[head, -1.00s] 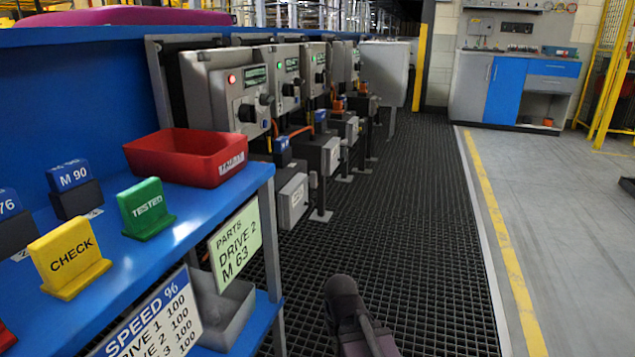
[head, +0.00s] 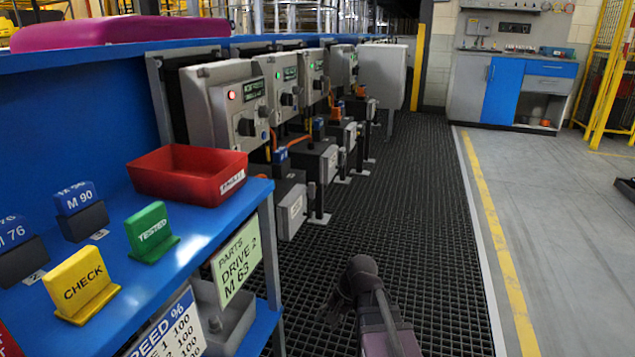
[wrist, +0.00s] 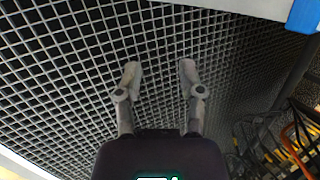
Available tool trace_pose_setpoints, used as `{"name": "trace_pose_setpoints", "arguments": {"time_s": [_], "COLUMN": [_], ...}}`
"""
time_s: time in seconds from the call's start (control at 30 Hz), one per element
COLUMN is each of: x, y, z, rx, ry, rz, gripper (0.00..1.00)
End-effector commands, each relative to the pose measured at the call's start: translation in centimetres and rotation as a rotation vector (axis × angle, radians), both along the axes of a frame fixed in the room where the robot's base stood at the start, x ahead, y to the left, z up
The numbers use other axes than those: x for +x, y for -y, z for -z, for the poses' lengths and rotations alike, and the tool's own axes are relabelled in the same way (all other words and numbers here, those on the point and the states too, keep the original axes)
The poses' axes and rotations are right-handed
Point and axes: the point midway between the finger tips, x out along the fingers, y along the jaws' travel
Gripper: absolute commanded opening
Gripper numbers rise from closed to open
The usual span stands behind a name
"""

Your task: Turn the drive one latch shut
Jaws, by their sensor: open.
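The nearest grey drive box (head: 229,112) stands on the left beside the blue conveyor side, in the head view. It has a red light, a small dark display and dark knobs on its front. I cannot tell which part is the drive one latch or how it stands, and no drive number is readable on the box. My gripper (wrist: 159,68) is open and empty in the wrist view, with its two fingers apart over the black grating. In the head view my arm is low at the bottom middle, well short of the boxes and touching nothing.
A blue bench (head: 190,240) at front left carries a red bin (head: 165,187), a yellow CHECK sign (head: 80,287) and a green TESTED sign (head: 151,233). More drive boxes (head: 286,88) with green lights stand behind. Black grating (head: 420,220) is clear to the right.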

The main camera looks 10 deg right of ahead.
Motion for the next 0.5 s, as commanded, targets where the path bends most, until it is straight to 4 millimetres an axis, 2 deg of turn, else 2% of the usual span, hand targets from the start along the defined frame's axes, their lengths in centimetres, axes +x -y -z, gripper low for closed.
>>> {"name": "trace_pose_setpoints", "arguments": {"time_s": [0.03,0.27,0.5], "x": [1.2,5.1,8.9], "y": [0.3,1.5,4.3], "z": [-1.7,-7.5,-14.7], "rx": [0.059,0.369,0.709], "ry": [-0.014,-0.116,-0.271], "rz": [0.071,0.385,0.66], "gripper": [0.5,0.5,0.5]}}
